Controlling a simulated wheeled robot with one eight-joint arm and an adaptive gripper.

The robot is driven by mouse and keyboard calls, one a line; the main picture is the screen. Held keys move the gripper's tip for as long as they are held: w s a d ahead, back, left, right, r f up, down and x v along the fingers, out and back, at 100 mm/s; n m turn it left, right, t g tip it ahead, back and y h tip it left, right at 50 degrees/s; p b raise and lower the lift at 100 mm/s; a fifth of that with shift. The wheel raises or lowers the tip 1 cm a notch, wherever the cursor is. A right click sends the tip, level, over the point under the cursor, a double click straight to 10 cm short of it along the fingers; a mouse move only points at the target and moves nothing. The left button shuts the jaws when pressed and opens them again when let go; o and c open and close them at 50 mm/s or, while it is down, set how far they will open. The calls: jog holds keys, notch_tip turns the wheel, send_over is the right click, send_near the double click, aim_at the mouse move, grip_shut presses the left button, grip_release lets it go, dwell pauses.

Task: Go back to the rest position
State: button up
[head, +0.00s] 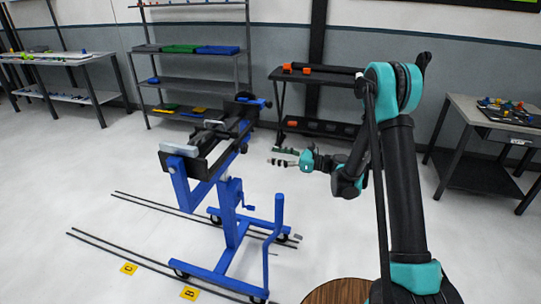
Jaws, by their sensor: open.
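My gripper (284,157) is in the middle of the head view at the end of my teal and black arm. Its fingers point left and are spread apart with nothing between them. It hangs in free air to the right of a blue wheeled stand (229,215). The stand bears a long black fixture (205,150) tilted upward. I cannot tell the exact gap between the gripper and the stand.
A shelf rack (190,55) with coloured trays stands at the back wall. A dark table (290,72) with orange items stands behind my gripper. Tables stand at far left (45,60) and right (470,115). Floor rails (120,255) run under the stand.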

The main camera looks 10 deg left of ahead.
jog(key=shift+d, duration=0.1)
jog(key=s+d+f+n+t+h, duration=0.1)
jog(key=s+d+n+h, duration=0.5)
jog(key=s+d, duration=0.3)
jog(key=s+d+f+n+t+h, duration=0.1)
jog(key=s+d+n+h, duration=0.5)
jog(key=d, duration=1)
jog(key=s+d+f+n+t+h, duration=0.1)
jog(key=s+d+n+h, duration=0.5)
jog(key=s+d, duration=0.6)
jog(key=shift+s+d+f+n, duration=0.15)
jog(key=shift+s+f+n, duration=0.1)
jog(key=shift+f+n, duration=0.2)
